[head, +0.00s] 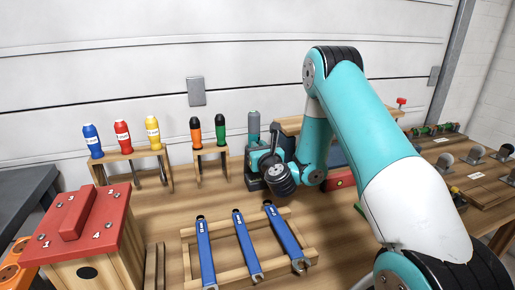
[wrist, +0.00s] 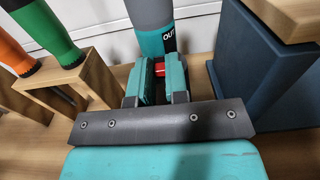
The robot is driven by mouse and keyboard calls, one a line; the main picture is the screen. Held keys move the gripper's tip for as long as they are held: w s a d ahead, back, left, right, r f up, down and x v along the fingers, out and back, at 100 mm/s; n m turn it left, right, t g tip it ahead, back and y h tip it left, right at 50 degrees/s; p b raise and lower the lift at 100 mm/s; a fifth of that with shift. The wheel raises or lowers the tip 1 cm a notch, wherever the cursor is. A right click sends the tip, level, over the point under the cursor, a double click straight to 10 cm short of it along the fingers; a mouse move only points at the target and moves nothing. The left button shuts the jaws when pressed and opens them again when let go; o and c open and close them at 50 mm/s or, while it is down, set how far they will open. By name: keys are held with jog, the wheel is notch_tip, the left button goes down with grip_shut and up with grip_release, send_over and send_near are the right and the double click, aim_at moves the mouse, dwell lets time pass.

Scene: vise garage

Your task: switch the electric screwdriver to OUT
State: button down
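The electric screwdriver (head: 254,126) stands upright at the back of the bench, with a grey upper part and a teal body. In the wrist view its body (wrist: 153,40) shows a dark OUT label (wrist: 169,39). A small red part (wrist: 160,69), apparently its switch, shows low on the front. My gripper (wrist: 160,75) is at the body, with one teal finger on each side of the red part. The gap between the fingers is narrow. Whether they press on the red part is unclear. In the head view my gripper (head: 263,158) hides the screwdriver's lower part.
A wooden rack with orange and green screwdrivers (head: 208,131) stands close to the left. A dark blue block (wrist: 256,65) under a wooden top is close on the right. Blue wrenches (head: 246,245) lie on a front rack. A red-topped box (head: 85,223) stands front left.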

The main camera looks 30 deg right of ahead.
jog(key=shift+r+p, duration=1.05)
jog(key=shift+f, duration=0.1)
jog(key=c, duration=1.1)
grip_release()
